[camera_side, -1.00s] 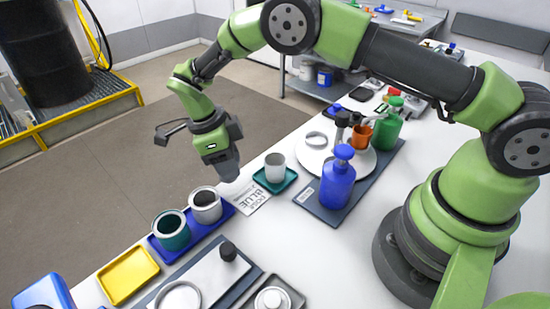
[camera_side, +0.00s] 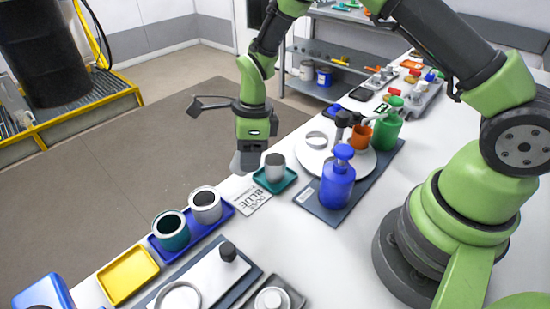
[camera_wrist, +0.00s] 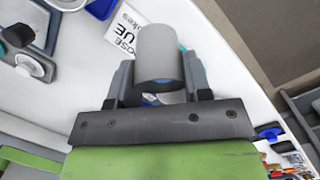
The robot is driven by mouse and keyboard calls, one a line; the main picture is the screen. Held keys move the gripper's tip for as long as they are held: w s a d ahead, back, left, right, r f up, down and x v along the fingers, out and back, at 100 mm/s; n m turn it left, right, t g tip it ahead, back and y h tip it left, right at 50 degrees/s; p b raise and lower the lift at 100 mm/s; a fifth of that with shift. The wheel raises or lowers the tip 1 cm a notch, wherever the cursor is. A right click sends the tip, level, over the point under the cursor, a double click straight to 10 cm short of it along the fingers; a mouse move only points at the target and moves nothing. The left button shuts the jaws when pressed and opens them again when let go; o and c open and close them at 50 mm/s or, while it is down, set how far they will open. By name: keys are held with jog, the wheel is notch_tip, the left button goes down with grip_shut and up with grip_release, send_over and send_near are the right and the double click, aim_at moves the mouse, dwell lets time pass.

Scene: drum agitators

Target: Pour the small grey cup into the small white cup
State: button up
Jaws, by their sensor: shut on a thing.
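The small grey cup (camera_side: 275,166) stands upright on the teal tray (camera_side: 287,183) in the side view. My gripper (camera_side: 258,163) is beside it on its left, low over the table edge. In the wrist view my gripper (camera_wrist: 159,80) has one finger on each side of the grey cup (camera_wrist: 158,55) and is shut on it. The cup's inside is hidden there. A pale grey-white cup (camera_side: 206,207) with dark contents stands on the blue tray (camera_side: 226,214). I cannot tell whether this is the white cup.
A teal cup (camera_side: 171,234) stands beside the pale one. A printed card (camera_side: 250,194) lies between the trays. A blue pump bottle (camera_side: 337,183) and a white turntable (camera_side: 311,158) stand to the right. A yellow tray (camera_side: 128,274) is at the front left.

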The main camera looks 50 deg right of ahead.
jog(key=shift+s+d+r+t+y, duration=0.35)
jog(key=shift+d+r+y, duration=0.2)
jog(key=shift+r, duration=0.2)
jog(key=shift+s+d+r+t+y, duration=0.15)
jog(key=shift+d+t+y, duration=0.25)
jog(key=shift+y, duration=0.35)
dwell(0.5)
jog(key=shift+s+d+r+t+y, duration=0.1)
jog(key=shift+r+t+y, duration=0.05)
jog(key=shift+t+y, duration=0.45)
jog(key=shift+s+r+t+y, duration=0.15)
jog(key=shift+t+y, duration=0.2)
jog(key=shift+y, duration=0.45)
dwell(1.3)
jog(key=shift+d+f+t+y, duration=0.15)
jog(key=shift+f+t+y, duration=0.25)
jog(key=shift+f+y, duration=0.3)
dwell(0.6)
jog(key=shift+s+d+r+t+y+b, duration=0.15)
jog(key=shift+d+t+y, duration=0.15)
jog(key=shift+y, duration=0.25)
jog(key=shift+s+d+t+y+b, duration=0.1)
jog(key=shift+d+t+y+b, duration=0.05)
jog(key=shift+t+y, duration=0.35)
dwell(1.0)
